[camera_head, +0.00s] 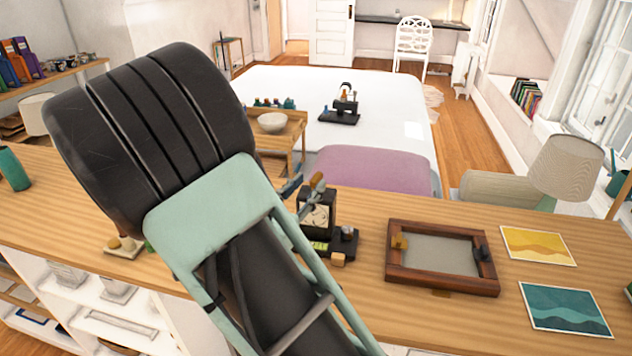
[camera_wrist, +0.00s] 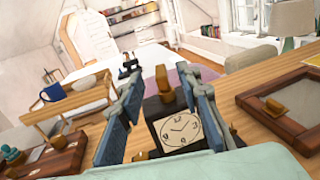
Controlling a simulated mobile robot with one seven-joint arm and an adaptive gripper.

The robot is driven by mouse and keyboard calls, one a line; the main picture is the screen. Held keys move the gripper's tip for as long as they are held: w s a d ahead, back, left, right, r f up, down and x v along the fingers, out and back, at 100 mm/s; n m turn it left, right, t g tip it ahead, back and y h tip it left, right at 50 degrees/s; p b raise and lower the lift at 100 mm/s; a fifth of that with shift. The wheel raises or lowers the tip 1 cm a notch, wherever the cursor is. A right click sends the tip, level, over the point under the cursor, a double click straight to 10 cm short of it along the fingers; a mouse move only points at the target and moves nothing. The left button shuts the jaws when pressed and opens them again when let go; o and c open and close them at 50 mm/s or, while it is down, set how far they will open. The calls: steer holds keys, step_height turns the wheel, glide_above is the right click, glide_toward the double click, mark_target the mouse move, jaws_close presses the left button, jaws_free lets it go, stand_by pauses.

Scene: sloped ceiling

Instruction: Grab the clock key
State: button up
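A black clock (camera_wrist: 178,128) with a square white face stands on the wooden counter; it also shows in the head view (camera_head: 318,215), partly hidden by my gripper. A small tan-brown piece (camera_wrist: 162,80) rises at the clock's top, between my fingers; it also shows in the head view (camera_head: 317,181). It may be the clock key, but its shape is not clear. My gripper (camera_wrist: 158,88) is open, its two blue-grey fingers apart on either side of the clock's top and this piece. I cannot tell whether either finger touches it.
A wooden-framed tray (camera_head: 441,284) with a gold-coloured piece (camera_head: 399,241) on its edge lies to the clock's right. A yellow card (camera_head: 538,246) and a teal card (camera_head: 565,308) lie beyond it. A lamp (camera_head: 566,168) stands at the right. A bed is behind the counter.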

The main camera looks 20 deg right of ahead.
mark_target(312, 182)
steer(key=x, duration=0.5)
steer(key=shift+w+d+f, duration=0.1)
steer(key=shift+f, duration=0.15)
jaws_close()
